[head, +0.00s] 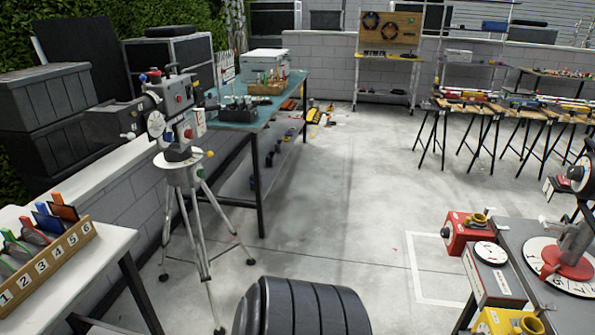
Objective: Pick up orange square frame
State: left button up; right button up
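A wooden rack (48,265) with slots numbered 1 to 6 stands on the white table at the lower left. Several dark flat pieces with coloured edges stand tilted in it. The one with an orange edge (63,207) is at the far end, near number 6, and its lower part is hidden by the rack. I cannot tell whether it is a square frame. A piece with a blue edge (46,217) stands beside it, and red and green ones are nearer. Neither of my grippers is in view.
A camera on a tripod (185,175) stands right of the white table (118,240). A teal workbench (245,122) is behind it. A grey table (520,235) with red boxes and a dial stands at the right.

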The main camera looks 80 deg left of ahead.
aim_at(68, 213)
jog(key=u, duration=4.25)
